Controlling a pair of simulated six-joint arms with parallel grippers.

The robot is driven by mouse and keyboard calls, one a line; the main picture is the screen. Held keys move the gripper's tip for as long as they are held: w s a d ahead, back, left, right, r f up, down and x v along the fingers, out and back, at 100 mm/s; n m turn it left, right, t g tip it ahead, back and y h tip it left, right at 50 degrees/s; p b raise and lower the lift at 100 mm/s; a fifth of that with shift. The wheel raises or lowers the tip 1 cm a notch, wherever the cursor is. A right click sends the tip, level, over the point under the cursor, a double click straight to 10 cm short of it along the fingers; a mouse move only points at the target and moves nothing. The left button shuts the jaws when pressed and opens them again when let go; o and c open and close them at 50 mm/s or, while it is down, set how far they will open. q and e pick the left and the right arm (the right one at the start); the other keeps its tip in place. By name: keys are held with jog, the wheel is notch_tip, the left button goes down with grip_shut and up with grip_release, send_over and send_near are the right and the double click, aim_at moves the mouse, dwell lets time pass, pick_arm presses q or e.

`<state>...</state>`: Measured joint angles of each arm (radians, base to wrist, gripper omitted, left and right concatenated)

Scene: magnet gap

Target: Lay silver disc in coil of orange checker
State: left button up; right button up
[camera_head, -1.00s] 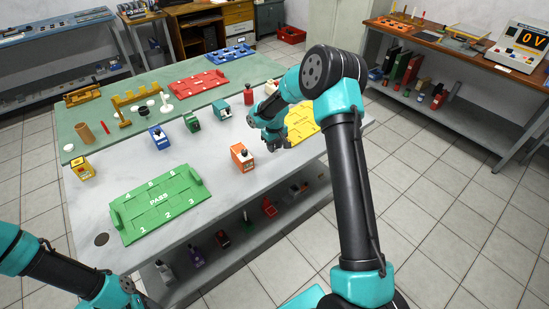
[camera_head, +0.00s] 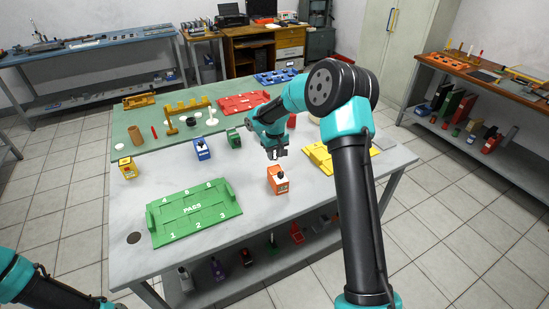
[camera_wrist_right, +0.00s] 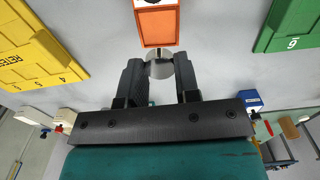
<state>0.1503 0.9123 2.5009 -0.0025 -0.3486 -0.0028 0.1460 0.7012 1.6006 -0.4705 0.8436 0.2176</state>
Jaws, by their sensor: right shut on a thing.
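In the wrist view this gripper (camera_wrist_right: 160,72) is shut on the round silver disc (camera_wrist_right: 159,66), which shows between the fingers, apart from the checker. The coil is too small to make out. Only my left arm shows at the lower left; its gripper is out of view.
A green tray (camera_head: 194,211) lies front left and a yellow tray (camera_head: 318,155) to the right. A yellow checker (camera_head: 127,169), a blue one (camera_head: 202,150) and a green one (camera_head: 233,138) stand behind. The table around the orange checker is clear.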

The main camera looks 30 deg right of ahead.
aim_at(275, 170)
jog(key=shift+d, duration=0.1)
jog(key=shift+f, duration=0.15)
jog(key=shift+f, duration=2.65)
jog(key=shift+f, duration=0.2)
jog(key=o, duration=1)
jog(key=shift+c, duration=0.2)
jog(key=c, duration=0.5)
jog(key=shift+r, duration=0.1)
